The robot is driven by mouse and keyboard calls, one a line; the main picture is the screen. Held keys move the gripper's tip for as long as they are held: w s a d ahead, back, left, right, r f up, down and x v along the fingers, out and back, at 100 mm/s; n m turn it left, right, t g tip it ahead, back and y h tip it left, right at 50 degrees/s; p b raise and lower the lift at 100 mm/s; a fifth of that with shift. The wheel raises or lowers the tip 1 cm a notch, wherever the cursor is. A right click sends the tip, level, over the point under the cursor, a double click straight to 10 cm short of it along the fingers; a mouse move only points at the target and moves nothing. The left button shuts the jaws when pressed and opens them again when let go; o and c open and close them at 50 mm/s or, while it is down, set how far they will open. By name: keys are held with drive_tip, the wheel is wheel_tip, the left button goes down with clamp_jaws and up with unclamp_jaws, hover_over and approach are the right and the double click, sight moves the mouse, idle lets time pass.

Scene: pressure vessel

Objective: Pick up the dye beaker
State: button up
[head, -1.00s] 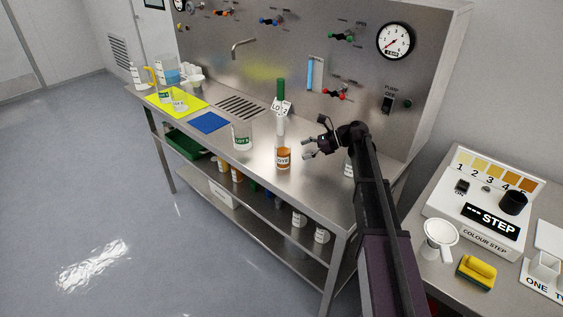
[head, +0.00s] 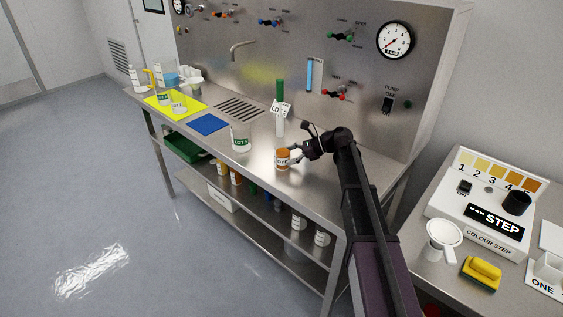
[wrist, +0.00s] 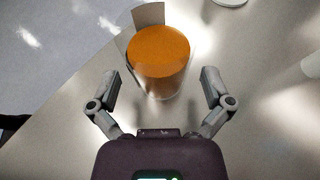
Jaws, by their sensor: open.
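The dye beaker (head: 283,160) is a small clear beaker of orange-brown liquid with a white label. It stands upright on the steel bench, near the bench's front edge. In the wrist view the dye beaker (wrist: 158,62) is ahead of my gripper, roughly centred. My gripper (wrist: 162,80) is open, with one finger to each side and the beaker's near side about level with the fingertips. In the head view my gripper (head: 299,152) reaches in from the right, close beside the beaker, and partly overlaps it. I cannot tell whether a finger touches it.
A LOT beaker (head: 240,138) stands left of the dye beaker. A green-topped cylinder with a tag (head: 280,122) stands behind it. A blue mat (head: 208,123) and a yellow mat (head: 160,108) lie further left. A side table with the colour-step device (head: 490,215) is at the right.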

drive_tip(key=shift+x, duration=1.2)
drive_tip(key=shift+c, duration=0.2)
drive_tip(key=c, duration=1)
